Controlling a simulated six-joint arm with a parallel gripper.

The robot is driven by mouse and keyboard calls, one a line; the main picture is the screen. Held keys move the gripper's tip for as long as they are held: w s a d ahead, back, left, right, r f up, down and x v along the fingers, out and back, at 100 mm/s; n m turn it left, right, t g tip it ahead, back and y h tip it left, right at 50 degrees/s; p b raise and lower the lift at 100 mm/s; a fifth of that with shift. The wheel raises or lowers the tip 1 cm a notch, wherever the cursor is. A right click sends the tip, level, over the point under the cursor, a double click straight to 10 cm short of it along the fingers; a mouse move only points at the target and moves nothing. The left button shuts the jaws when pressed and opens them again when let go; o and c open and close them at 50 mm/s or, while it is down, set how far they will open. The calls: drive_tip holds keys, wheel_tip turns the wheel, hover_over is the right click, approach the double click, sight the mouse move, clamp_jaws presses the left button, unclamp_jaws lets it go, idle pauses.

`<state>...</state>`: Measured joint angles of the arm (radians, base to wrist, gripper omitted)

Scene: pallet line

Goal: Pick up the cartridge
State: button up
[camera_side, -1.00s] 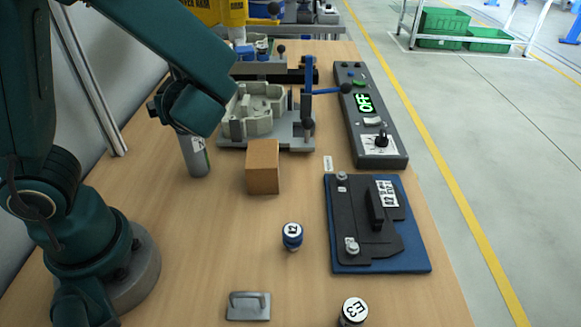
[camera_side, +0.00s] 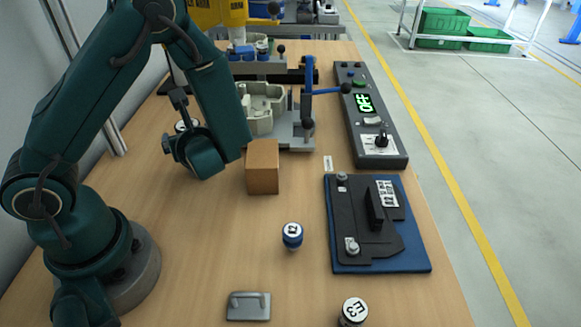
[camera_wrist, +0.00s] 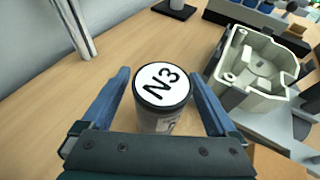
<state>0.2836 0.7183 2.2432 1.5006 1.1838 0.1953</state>
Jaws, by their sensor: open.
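A grey cartridge with a white top marked N3 (camera_wrist: 163,84) stands upright on the table in the wrist view. My gripper (camera_wrist: 160,80) is open, with one blue finger at each side of the cartridge's top. Gaps show between the fingers and the cartridge, and it is not clamped. In the side view my wrist hides most of the cartridge; a small pale top (camera_side: 183,126) shows just behind it. My fingers are mostly hidden there.
A brown box (camera_side: 262,168) stands close right of my wrist. Behind it is a fixture with a pale housing (camera_side: 262,103). A control panel (camera_side: 392,150) reads OFF.

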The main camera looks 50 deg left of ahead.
drive_tip(key=shift+a+f, duration=0.1)
drive_tip(key=shift+a, duration=0.15)
clamp_jaws()
